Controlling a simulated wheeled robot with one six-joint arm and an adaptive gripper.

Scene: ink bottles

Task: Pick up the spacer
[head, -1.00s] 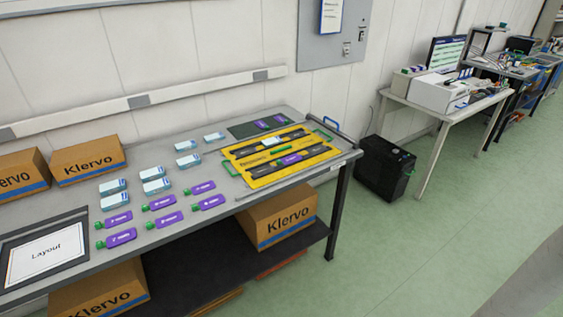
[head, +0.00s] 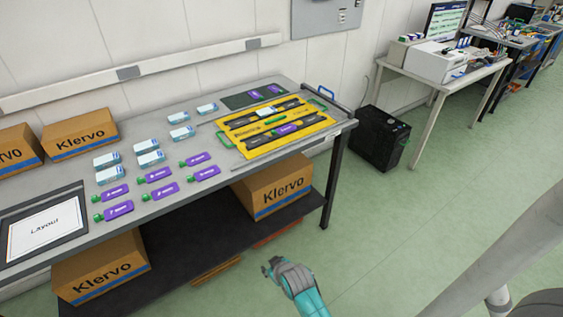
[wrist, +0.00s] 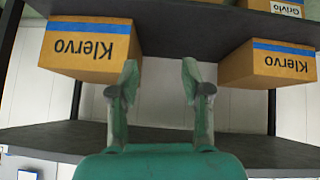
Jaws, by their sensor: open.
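No thing is plainly marked as the spacer. Small white-and-blue blocks (head: 146,144) stand in a group on the grey table, and one similar block (head: 266,111) is on the yellow tray (head: 239,143). Purple-labelled bottles with green caps (head: 118,209) lie on the table in front of the group, and a purple-labelled one (head: 286,129) lies in the tray. My gripper (head: 268,267) is low in front of the table, below the tabletop and well away from these things. In the wrist view my gripper (wrist: 160,75) is open, with nothing between its fingers.
Klervo cartons (head: 274,188) stand on the dark lower shelf; they appear upside down in the wrist view (wrist: 90,47). A framed Layout sheet (head: 45,230) lies on the table's left. A dark mat (head: 240,101) lies behind the tray.

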